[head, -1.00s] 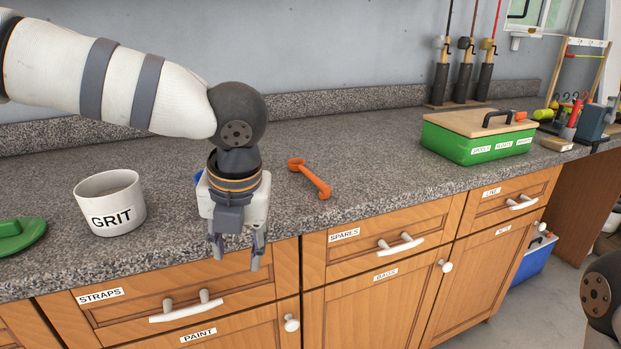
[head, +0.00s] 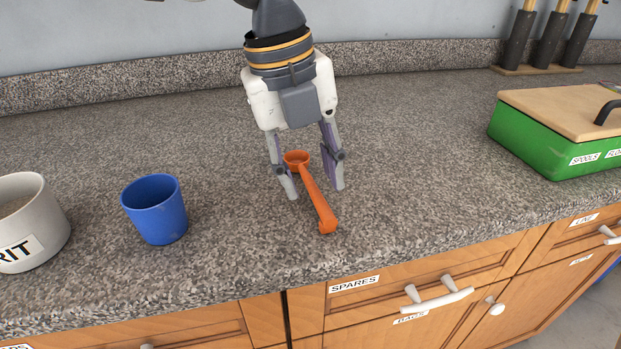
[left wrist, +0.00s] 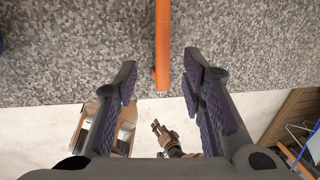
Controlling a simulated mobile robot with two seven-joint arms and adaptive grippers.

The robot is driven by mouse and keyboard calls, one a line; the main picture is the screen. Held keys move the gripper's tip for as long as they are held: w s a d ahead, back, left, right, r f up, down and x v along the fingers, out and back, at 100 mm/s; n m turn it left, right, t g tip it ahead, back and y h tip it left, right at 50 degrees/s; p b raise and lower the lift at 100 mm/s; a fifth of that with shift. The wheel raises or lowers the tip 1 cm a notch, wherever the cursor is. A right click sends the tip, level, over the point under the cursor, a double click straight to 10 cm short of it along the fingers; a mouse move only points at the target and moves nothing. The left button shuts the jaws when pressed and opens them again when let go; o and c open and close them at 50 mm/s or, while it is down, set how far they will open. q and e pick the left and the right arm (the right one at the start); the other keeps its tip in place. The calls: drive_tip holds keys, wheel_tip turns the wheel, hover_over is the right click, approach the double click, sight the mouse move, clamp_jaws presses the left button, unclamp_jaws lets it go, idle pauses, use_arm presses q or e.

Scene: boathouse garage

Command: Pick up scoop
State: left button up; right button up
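The orange scoop (head: 318,200) lies on the speckled grey counter, its round bowl toward the back and its handle reaching toward the front edge. My left gripper (head: 314,188) is open and empty, pointing down over the scoop. Its fingers appear on either side of the handle, with the bowl showing between them. In the left wrist view the orange handle (left wrist: 162,50) runs between the two spread fingers (left wrist: 158,72), touching neither in the picture; the bowl is out of that view.
A blue cup (head: 155,210) and a white GRIT pot (head: 38,225) stand left of the scoop. A green box with a wooden lid (head: 530,145) stands at right. Counter around the scoop is clear; its front edge is close to the handle end.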

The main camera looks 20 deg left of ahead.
sight(320, 200)
use_arm(q)
drive_tip(key=f, duration=0.3)
drive_tip(key=d+f+b, duration=0.1)
drive_tip(key=f, duration=0.1)
drive_tip(key=shift+w, duration=0.25)
drive_tip(key=shift+r, duration=0.15)
clamp_jaws()
drive_tip(key=shift+r, duration=0.15)
